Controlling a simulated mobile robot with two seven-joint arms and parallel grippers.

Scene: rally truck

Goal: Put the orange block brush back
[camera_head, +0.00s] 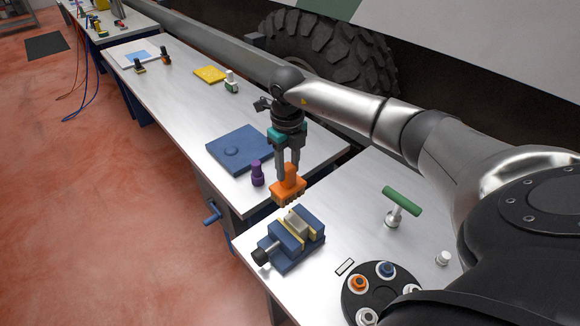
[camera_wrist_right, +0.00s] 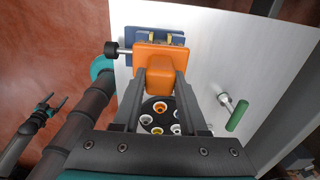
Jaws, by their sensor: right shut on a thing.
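The orange block brush (camera_head: 289,188) is between the fingers of my right gripper (camera_head: 288,170), which is shut on it. It is held in the air with its bristle side down, just behind the blue vise (camera_head: 290,240) in the head view. In the right wrist view the orange brush (camera_wrist_right: 158,62) is between the finger ends (camera_wrist_right: 160,80), partly covering the blue vise (camera_wrist_right: 172,38). My left gripper (camera_wrist_right: 52,104) shows at the left of the right wrist view, with its fingers apart and nothing between them. It is not seen in the head view.
On the near bench are a green-handled T tool (camera_head: 402,201) and a black round tray (camera_head: 384,290) with several ringed cups.

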